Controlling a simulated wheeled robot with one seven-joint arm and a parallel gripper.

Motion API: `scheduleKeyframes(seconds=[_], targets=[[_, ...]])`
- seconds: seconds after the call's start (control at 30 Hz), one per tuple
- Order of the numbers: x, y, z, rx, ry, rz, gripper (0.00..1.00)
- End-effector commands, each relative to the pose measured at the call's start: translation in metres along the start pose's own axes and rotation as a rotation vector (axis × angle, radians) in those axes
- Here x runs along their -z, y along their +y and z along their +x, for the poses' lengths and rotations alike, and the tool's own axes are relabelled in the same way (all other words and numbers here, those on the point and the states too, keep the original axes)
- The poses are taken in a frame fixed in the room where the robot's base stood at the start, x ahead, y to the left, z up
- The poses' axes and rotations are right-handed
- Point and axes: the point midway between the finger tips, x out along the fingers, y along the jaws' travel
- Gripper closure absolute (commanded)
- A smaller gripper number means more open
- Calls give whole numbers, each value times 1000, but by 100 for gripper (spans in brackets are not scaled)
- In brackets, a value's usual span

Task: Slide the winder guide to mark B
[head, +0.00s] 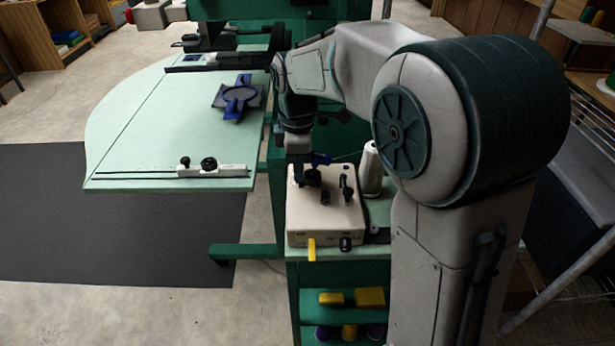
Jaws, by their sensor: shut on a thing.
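The cream winder box (325,222) sits on top of the green cabinet, with dark posts and knobs on its top face. My gripper (309,178) points down over the left rear of the box top. It is shut on a small dark part there, which I take to be the winder guide (313,180); the fingers hide much of it. A yellow lever (311,249) and a black knob (345,244) are on the box's front. Mark B cannot be made out in this view.
A white thread cone (371,168) stands close to the right of the box. The pale green table (150,130) at left carries a white slide with black knobs (213,170) and a blue-grey frame (238,97). Yellow blocks (369,297) lie on the shelf below.

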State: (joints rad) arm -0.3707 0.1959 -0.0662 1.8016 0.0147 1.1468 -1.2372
Motion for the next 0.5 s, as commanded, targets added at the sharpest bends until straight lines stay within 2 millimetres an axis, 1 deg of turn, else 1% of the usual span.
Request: scheduleKeyframes(seconds=[0.5], targets=[[-1, 17, -3, -4, 0, 3, 100]])
